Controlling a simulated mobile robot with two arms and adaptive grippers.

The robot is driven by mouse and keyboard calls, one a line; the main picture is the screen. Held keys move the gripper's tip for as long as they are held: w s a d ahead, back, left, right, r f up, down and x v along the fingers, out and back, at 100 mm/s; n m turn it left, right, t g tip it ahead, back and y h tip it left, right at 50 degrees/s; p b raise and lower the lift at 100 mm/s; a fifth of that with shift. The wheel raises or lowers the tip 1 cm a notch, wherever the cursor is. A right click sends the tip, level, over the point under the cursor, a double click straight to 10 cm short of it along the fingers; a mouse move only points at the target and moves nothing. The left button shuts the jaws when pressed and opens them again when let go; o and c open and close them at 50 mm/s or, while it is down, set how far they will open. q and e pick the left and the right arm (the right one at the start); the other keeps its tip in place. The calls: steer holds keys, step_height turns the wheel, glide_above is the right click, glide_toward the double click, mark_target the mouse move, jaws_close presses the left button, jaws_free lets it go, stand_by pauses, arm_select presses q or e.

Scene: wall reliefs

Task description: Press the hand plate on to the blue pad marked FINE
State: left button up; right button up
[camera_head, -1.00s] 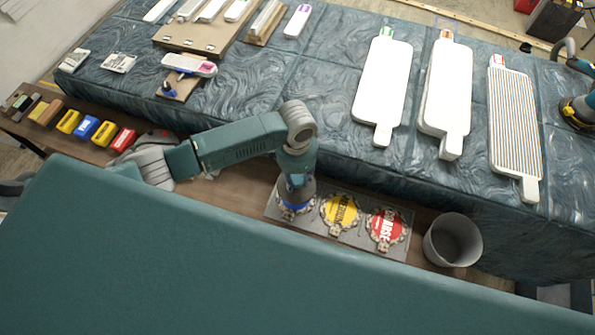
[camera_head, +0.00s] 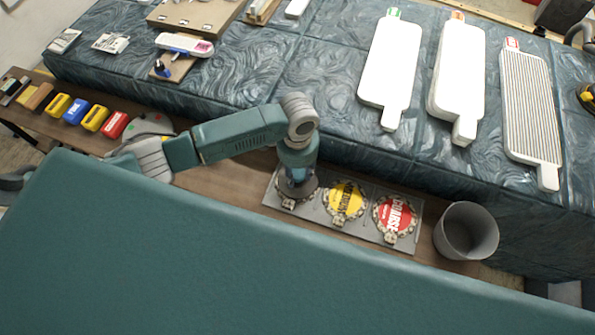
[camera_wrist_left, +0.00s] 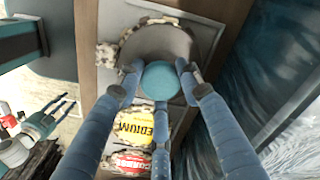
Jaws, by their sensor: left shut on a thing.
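My left gripper (camera_head: 297,172) is shut on the teal knob (camera_wrist_left: 160,80) of the hand plate, a round grey disc (camera_head: 299,188). The disc also shows in the left wrist view (camera_wrist_left: 158,43). It lies over the leftmost pad (camera_head: 287,204) of a grey tray, and that pad's face and marking are hidden. Only its scalloped rim (camera_wrist_left: 107,55) shows. I cannot tell whether disc and pad touch. A yellow MEDIUM pad (camera_head: 345,201) and a red COARSE pad (camera_head: 394,216) lie to the right. My right gripper (camera_wrist_left: 64,103) hangs open and empty at the left wrist view's edge.
The pads sit in the grey tray (camera_head: 362,235) on a narrow brown shelf. A grey bin (camera_head: 466,231) stands right of the tray. Several coloured blocks (camera_head: 95,117) stand at the shelf's left end. The covered table (camera_head: 335,65) behind holds white paddle-shaped boards (camera_head: 390,62).

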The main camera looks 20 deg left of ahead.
arm_select(q)
steer(key=shift+f, duration=0.1)
stand_by(0.5)
steer(key=shift+f, duration=0.25)
stand_by(0.6)
steer(key=shift+r+p, duration=3.6)
steer(key=shift+p, duration=0.45)
